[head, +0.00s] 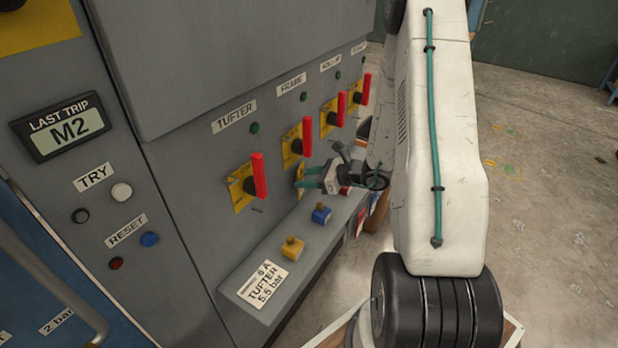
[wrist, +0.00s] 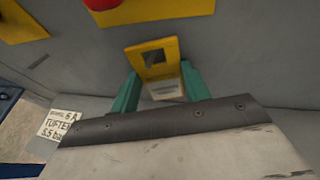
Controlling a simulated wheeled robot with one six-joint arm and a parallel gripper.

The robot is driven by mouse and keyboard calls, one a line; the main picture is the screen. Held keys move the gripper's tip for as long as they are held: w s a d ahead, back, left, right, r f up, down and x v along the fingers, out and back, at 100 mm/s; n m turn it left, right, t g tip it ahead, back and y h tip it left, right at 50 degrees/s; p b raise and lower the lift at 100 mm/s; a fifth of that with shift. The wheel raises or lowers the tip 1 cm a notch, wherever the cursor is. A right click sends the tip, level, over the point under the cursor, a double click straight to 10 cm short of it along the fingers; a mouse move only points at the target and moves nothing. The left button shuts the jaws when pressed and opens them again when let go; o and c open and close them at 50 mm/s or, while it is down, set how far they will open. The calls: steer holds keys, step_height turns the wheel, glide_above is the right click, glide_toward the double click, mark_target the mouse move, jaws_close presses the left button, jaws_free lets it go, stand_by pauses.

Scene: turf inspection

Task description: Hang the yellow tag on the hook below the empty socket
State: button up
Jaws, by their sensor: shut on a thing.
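My gripper (head: 311,178) reaches in at the panel front, just above the ledge, and its green fingers show in the wrist view (wrist: 161,90). It is shut on the yellow tag (wrist: 152,71), which stands upright with a window-like opening at its top and a pale, lettered lower part. In the head view the tag (head: 299,176) is a small yellow sliver at the fingertips, close to the grey panel. I cannot tell whether it touches the panel. I cannot make out the hook or the empty socket in either view.
Several red handles on yellow plates line the panel, the nearest under the TUFTER label (head: 234,117). On the ledge (head: 228,294) are a yellow block (head: 292,249), a blue block (head: 321,213) and a white card (head: 263,284). Open floor (head: 545,180) lies right.

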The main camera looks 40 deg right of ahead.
steer(key=o, duration=1.1)
steer(key=shift+a, duration=0.15)
steer(key=shift+w, duration=0.1)
steer(key=shift+c, duration=0.2)
steer(key=shift+r, duration=0.1)
